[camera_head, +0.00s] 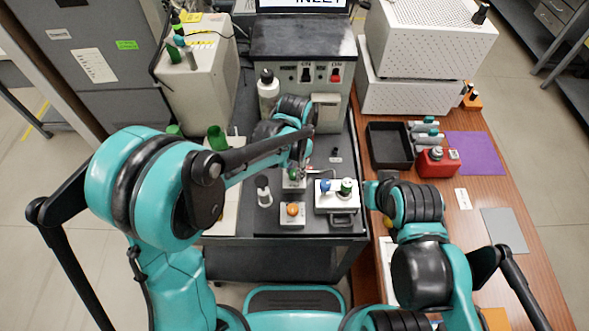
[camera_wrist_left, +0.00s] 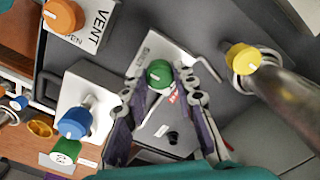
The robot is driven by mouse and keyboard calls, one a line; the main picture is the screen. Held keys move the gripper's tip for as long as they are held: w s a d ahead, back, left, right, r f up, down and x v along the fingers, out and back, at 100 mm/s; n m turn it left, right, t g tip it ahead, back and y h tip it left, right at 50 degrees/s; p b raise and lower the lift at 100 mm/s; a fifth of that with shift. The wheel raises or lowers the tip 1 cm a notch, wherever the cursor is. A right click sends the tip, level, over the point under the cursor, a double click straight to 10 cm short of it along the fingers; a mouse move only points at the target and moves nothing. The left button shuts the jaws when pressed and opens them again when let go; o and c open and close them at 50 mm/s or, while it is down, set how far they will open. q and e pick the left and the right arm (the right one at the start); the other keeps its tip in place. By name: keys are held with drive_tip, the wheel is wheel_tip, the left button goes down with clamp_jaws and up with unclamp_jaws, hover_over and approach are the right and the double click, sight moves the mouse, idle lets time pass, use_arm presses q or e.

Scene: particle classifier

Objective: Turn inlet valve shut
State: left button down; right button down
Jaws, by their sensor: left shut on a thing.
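My left gripper (camera_head: 297,174) reaches down over the dark cart top. In the left wrist view, my left gripper (camera_wrist_left: 160,86) has its two fingers on either side of a round green knob (camera_wrist_left: 160,72) and is shut on it. The knob has a white pointer mark and sits at a pale bracket plate (camera_wrist_left: 185,47); its label is too small to read. In the head view the knob is mostly hidden by my gripper. The screen (camera_head: 303,4) at the top reads INLET. My right arm is bent at the right; its gripper does not show clearly.
An orange VENT knob (camera_head: 292,210) also shows in the left wrist view (camera_wrist_left: 64,15). A white box (camera_head: 334,203) carries a blue knob (camera_wrist_left: 76,122) and a green knob (camera_wrist_left: 66,150). A yellow knob (camera_wrist_left: 243,58) is close by. A black tray (camera_head: 389,165) stands right.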

sight(294, 172)
idle(0.3)
use_arm(q)
drive_tip(key=c, duration=1.2)
unclamp_jaws()
wheel_tip(294, 172, up, 12)
